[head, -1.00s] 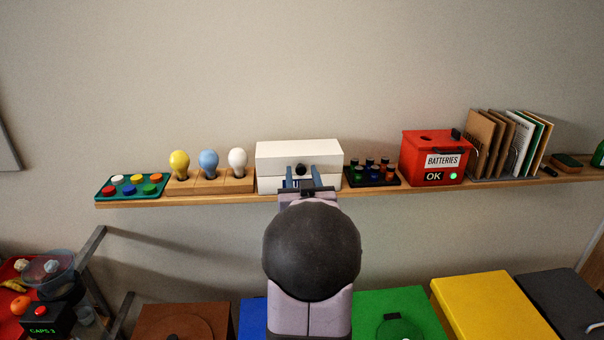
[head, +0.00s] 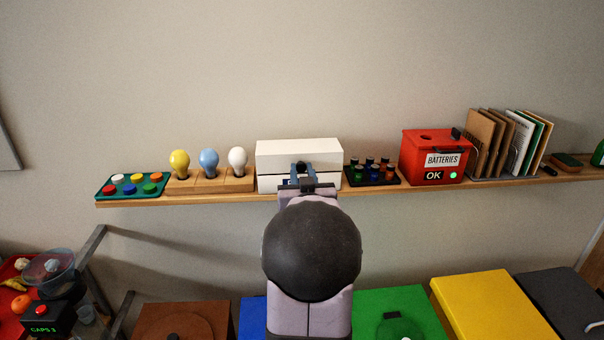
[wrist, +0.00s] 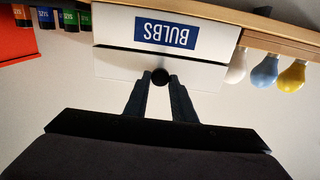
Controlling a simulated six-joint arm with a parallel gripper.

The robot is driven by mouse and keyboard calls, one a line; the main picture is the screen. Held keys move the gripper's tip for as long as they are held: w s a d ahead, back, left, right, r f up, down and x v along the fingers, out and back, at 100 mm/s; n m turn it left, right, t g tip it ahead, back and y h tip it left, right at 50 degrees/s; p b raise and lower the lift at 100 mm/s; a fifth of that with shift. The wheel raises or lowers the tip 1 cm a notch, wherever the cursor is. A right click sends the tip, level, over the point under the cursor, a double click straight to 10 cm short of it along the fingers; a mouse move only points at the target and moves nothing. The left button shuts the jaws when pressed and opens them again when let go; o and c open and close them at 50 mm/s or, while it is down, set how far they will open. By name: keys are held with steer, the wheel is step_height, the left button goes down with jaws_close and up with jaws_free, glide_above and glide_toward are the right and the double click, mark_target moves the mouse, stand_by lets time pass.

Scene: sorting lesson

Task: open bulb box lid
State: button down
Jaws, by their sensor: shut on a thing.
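The white bulb box (head: 331,183) stands on the wall shelf at mid-picture in the head view. Its white lid (head: 275,155) is down on the body, with a thin dark seam between them. A black round knob (wrist: 160,76) sits at the lid's front. My gripper (head: 303,169) is at the box front, and its fingers are shut on the knob from both sides. In the wrist view the box front shows upside down, with a blue BULBS label (wrist: 168,35). My fingers partly hide the label in the head view.
Left of the box is a wooden holder (head: 207,185) with yellow, blue and white bulbs. Right is a black tray (head: 350,183) of small batteries, then a red batteries box (head: 416,152). The wall above the box is clear.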

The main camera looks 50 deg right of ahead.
step_height(320, 180, up, 2)
steer(key=shift+w+d+r, duration=0.1)
steer(key=shift+w+d, duration=0.05)
steer(key=shift+g+y, duration=0.4)
steer(key=r+p, duration=0.1)
steer(key=w+d+r+p, duration=0.1)
steer(key=r, duration=0.1)
steer(key=r+p, duration=0.1)
steer(key=shift+w+d+r, duration=0.25)
steer(key=shift+w+r, duration=0.05)
steer(key=shift+r, duration=0.05)
steer(key=w+d+r+p, duration=0.3)
steer(key=r, duration=0.1)
steer(key=shift+w+d+r+p, duration=0.25)
steer(key=shift+w+d+p, duration=0.1)
steer(key=shift+w+d, duration=0.05)
steer(key=w+d+p, duration=0.1)
steer(key=w+d+r+p, duration=0.2)
steer(key=w+d, duration=0.1)
steer(key=c, duration=2.3)
jaws_free()
steer(key=shift+f, duration=0.25)
steer(key=o, duration=0.8)
steer(key=shift+f, duration=0.2)
